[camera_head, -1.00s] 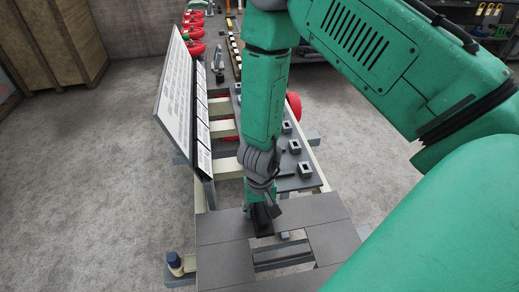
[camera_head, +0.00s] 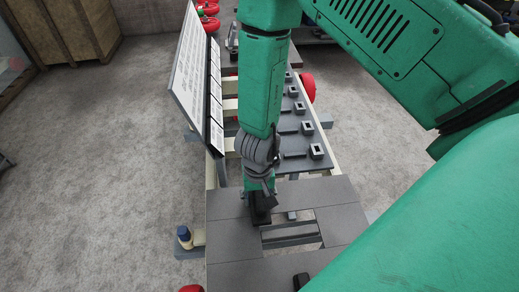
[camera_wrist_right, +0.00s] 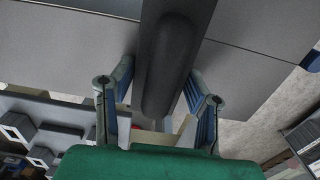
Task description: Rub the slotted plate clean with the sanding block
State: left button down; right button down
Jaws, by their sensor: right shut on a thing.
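The slotted plate (camera_head: 342,226) is a flat grey surface of several panels around an oblong opening crossed by dark bars, at the bottom middle of the head view. My right gripper (camera_head: 261,208) points down at the opening's upper left corner. In the right wrist view its blue-grey fingers (camera_wrist_right: 157,105) stand either side of the dark rounded grip of the sanding block (camera_wrist_right: 170,65), and it is shut on it. The block is at or just over the plate; its contact face is hidden. My left gripper is not recognisable in any view.
A white printed board (camera_head: 196,75) stands tilted left of the frame. A dark strip with square sockets (camera_head: 298,107) lies behind the plate. A blue-capped bottle (camera_head: 184,236) stands at the left. A small black object (camera_head: 301,281) shows at the bottom edge. The floor at left is clear.

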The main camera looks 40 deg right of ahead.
dwell(0.3)
jog(key=shift+d+r, duration=0.1)
jog(key=shift+r, duration=3.4)
